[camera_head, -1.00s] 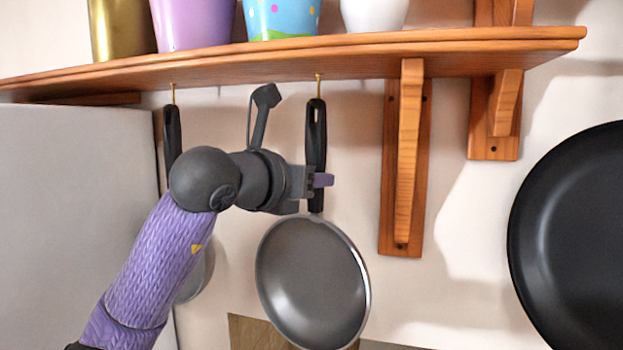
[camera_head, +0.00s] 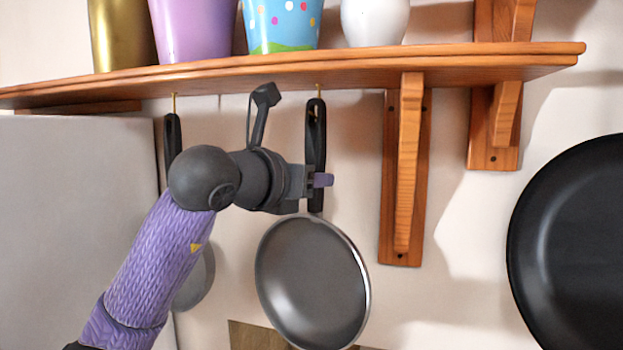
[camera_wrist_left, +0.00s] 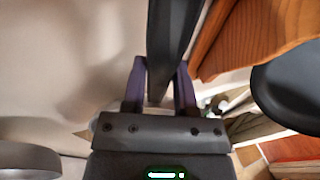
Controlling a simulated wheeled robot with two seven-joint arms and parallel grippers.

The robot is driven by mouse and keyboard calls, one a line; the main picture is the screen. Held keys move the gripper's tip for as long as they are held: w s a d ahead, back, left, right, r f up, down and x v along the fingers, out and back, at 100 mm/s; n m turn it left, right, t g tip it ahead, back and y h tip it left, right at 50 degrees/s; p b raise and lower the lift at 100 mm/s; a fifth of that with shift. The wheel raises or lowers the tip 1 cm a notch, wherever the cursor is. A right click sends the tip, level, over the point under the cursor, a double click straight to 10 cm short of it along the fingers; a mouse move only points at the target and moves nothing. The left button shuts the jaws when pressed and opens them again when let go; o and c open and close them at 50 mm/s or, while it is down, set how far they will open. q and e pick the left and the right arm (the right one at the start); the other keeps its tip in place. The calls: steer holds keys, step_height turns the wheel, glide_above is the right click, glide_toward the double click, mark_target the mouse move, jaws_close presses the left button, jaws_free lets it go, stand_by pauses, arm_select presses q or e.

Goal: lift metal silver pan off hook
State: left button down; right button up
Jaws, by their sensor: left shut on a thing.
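The silver-grey pan (camera_head: 312,280) hangs upright in the head view, with its bright rim and black handle (camera_head: 316,125) above it. My left gripper (camera_head: 320,180) is shut on the lower part of that handle. In the left wrist view, the handle (camera_wrist_left: 170,45) runs between the two purple fingers (camera_wrist_left: 160,85). The handle's top loop overlaps the brass hook (camera_head: 318,91) under the shelf. I cannot tell whether the hook still bears the pan. My right gripper is not in view.
The wooden shelf (camera_head: 450,62) is close above the handle and carries several pots. A wooden bracket (camera_head: 408,170) stands right of the pan. A second pan (camera_head: 197,280) hangs behind my left arm. A large black pan (camera_head: 575,245) is at far right.

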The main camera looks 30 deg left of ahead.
arm_select(q)
steer(key=shift+s, duration=0.15)
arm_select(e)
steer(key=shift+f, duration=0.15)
arm_select(q)
steer(key=shift+s+a+b, duration=0.15)
steer(key=shift+s+b, duration=0.5)
steer(key=shift+s, duration=0.6)
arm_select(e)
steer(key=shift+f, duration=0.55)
arm_select(q)
steer(key=shift+w, duration=0.15)
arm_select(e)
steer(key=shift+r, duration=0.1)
